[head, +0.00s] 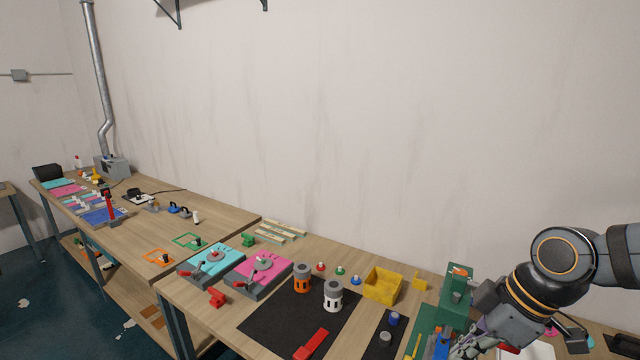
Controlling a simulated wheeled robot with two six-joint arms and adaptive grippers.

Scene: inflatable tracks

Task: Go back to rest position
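My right arm comes in from the right edge, and its gripper (470,347) points down over the right end of the near workbench (222,310). The fingertips are small and partly cut by the bottom edge, so I cannot tell if they are open or shut or hold anything. The gripper is beside a green fixture (456,298) and near a small blue part (442,346). My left gripper is not in view.
A yellow bin (382,285), orange cylinder (302,278) and white cylinder (333,296) stand left of the gripper. A cyan panel (205,255) and pink panel (270,263) lie farther left. A wall rises behind the benches. Space above the bench is clear.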

